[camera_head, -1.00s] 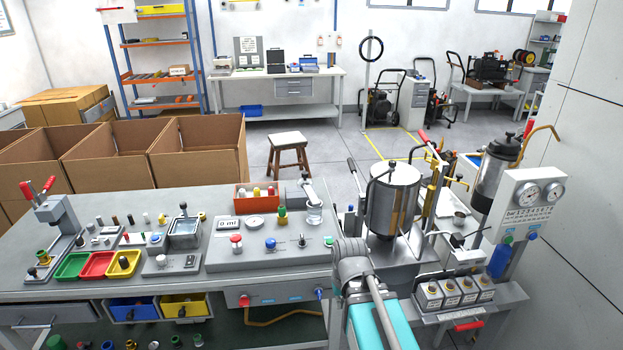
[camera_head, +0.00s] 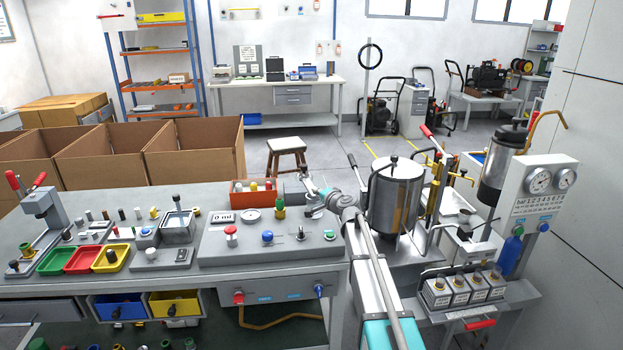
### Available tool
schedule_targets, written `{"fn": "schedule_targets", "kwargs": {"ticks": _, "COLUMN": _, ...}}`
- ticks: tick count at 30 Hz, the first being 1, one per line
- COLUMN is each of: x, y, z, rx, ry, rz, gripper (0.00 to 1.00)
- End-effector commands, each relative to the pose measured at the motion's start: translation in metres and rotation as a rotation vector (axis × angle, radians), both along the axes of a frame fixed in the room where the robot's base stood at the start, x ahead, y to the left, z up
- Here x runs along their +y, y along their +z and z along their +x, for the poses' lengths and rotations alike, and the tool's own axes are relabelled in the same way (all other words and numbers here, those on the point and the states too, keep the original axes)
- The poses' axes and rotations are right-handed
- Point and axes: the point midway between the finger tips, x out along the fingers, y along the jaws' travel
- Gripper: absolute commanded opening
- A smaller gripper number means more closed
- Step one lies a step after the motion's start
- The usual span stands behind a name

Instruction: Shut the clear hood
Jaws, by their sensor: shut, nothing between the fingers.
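A small clear, glassy piece (camera_head: 312,209), which looks like the hood, is at the back right of the grey test panel (camera_head: 222,246). My wrist and gripper partly cover it, and I cannot tell how far open it is. My gripper (camera_head: 307,183) is shut and empty, small in view, just above and behind the clear piece. I cannot tell whether they touch. My arm reaches up to it from the bottom right.
A steel tank (camera_head: 394,196) stands close to the right of my arm. Coloured trays (camera_head: 97,267) and a square glassy basin (camera_head: 178,233) are further left. Space above the panel's front is free.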

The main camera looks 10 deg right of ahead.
Motion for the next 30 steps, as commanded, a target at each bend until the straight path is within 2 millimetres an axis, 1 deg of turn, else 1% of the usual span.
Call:
{"fn": "schedule_targets", "kwargs": {"ticks": 1, "x": -0.012, "y": -0.005, "z": 0.023, "rx": -0.018, "ry": -0.051, "rz": 0.056, "gripper": 0.0}}
{"fn": "schedule_targets", "kwargs": {"ticks": 3, "x": -0.028, "y": -0.002, "z": 0.042, "rx": -0.039, "ry": -0.118, "rz": 0.131, "gripper": 0.0}}
{"fn": "schedule_targets", "kwargs": {"ticks": 6, "x": -0.046, "y": -0.001, "z": 0.061, "rx": -0.057, "ry": -0.195, "rz": 0.215, "gripper": 0.0}}
{"fn": "schedule_targets", "kwargs": {"ticks": 9, "x": -0.059, "y": 0.0, "z": 0.072, "rx": -0.065, "ry": -0.246, "rz": 0.271, "gripper": 0.0}}
{"fn": "schedule_targets", "kwargs": {"ticks": 12, "x": -0.065, "y": 0.0, "z": 0.077, "rx": -0.069, "ry": -0.272, "rz": 0.299, "gripper": 0.0}}
{"fn": "schedule_targets", "kwargs": {"ticks": 15, "x": -0.066, "y": 0.001, "z": 0.077, "rx": -0.07, "ry": -0.279, "rz": 0.308, "gripper": 0.0}}
{"fn": "schedule_targets", "kwargs": {"ticks": 25, "x": -0.065, "y": 0.001, "z": 0.078, "rx": -0.07, "ry": -0.277, "rz": 0.307, "gripper": 0.0}}
{"fn": "schedule_targets", "kwargs": {"ticks": 30, "x": -0.064, "y": 0.001, "z": 0.084, "rx": -0.07, "ry": -0.277, "rz": 0.307, "gripper": 0.0}}
